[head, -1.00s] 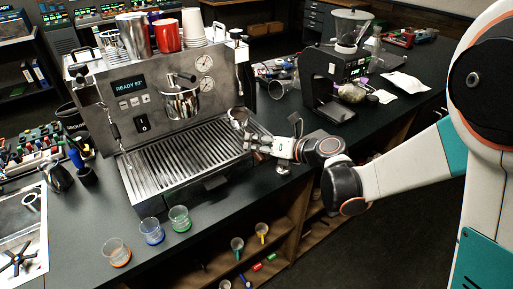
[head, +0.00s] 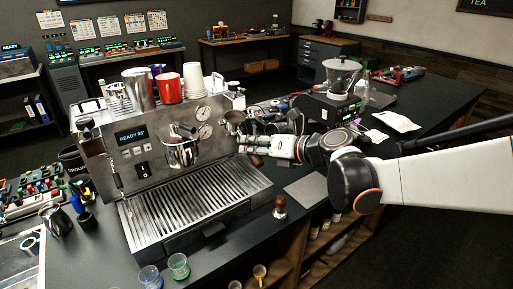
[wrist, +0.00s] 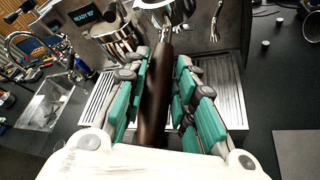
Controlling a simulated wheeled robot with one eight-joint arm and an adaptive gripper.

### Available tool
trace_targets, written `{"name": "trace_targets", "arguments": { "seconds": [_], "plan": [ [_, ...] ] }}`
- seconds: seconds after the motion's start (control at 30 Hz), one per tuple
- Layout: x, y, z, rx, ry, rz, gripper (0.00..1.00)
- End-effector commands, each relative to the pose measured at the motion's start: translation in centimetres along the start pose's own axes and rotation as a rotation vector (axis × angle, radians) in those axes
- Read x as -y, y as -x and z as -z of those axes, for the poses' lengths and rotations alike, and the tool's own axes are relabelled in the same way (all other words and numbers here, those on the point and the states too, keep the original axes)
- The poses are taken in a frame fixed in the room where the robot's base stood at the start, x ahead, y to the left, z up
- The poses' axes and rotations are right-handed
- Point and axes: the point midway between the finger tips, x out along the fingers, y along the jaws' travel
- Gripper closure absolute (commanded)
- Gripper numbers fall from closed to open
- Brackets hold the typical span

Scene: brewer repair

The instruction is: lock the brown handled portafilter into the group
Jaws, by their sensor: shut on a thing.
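The brown handled portafilter is in my gripper (head: 246,144). In the wrist view its dark brown handle (wrist: 155,100) lies lengthwise between the teal finger pads, and its metal head (wrist: 160,6) is partly cut off at the top edge. In the head view its metal basket (head: 234,120) is raised in front of the espresso machine's right side, and the brown handle end shows under the fingers. The group (head: 182,152) is the round metal part on the machine's front, left of the portafilter and apart from it.
The espresso machine (head: 135,185) has a slatted drip tray (head: 195,210) below the group. A tamper (head: 280,207) and a grey mat (head: 308,190) are on the counter to the right. A grinder (head: 335,100) stands behind my arm. Glass cups (head: 178,266) stand at the front edge.

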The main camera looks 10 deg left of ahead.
Motion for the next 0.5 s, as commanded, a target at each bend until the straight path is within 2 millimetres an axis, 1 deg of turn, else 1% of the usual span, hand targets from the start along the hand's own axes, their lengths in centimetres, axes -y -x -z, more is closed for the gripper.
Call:
{"name": "trace_targets", "arguments": {
  "seconds": [0.1, 0.13, 0.23, 0.5],
  "plan": [
    [0.00, -0.01, -0.02, 0.001, 0.000, 0.000, 1.00],
    [0.00, -0.01, -0.02, 0.001, 0.000, 0.000, 0.77],
    [0.01, -0.01, -0.02, 0.001, 0.000, 0.000, 1.00],
    [0.15, 0.05, 0.00, 0.002, -0.001, 0.002, 1.00]
  ]
}}
